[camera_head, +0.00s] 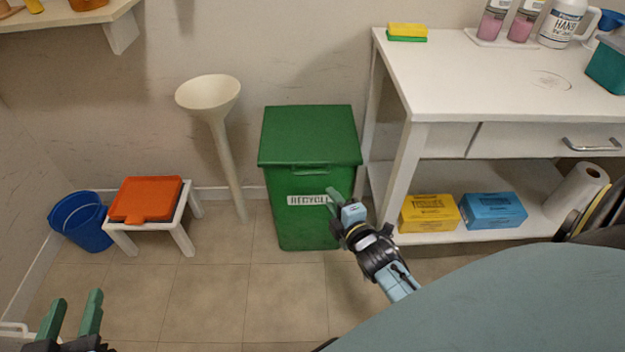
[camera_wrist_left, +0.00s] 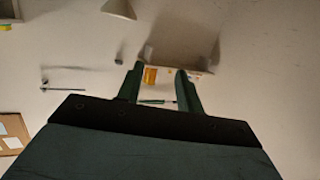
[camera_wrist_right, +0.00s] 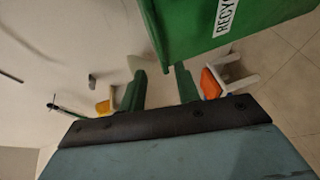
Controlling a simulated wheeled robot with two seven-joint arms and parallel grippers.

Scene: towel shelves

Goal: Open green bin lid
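The green bin (camera_head: 300,215) stands on the floor against the wall, with a "RECYCLE" label on its front. Its green lid (camera_head: 310,135) is closed, with a handle (camera_head: 310,169) at the front edge. My right gripper (camera_head: 342,207) is in front of the bin's right side, below the lid's edge, holding nothing. In the right wrist view its two green fingers (camera_wrist_right: 158,88) are apart, with the bin (camera_wrist_right: 215,25) above them. My left gripper (camera_head: 72,318) is at the lower left, far from the bin, with its fingers apart and empty; they also show in the left wrist view (camera_wrist_left: 159,88).
A white table (camera_head: 490,75) with a lower shelf stands right of the bin, holding yellow (camera_head: 430,213) and blue (camera_head: 492,210) boxes. A beige funnel-topped stand (camera_head: 225,140) is left of the bin. A stool (camera_head: 180,230) with an orange item and a blue bucket (camera_head: 82,222) are further left. Floor in front is clear.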

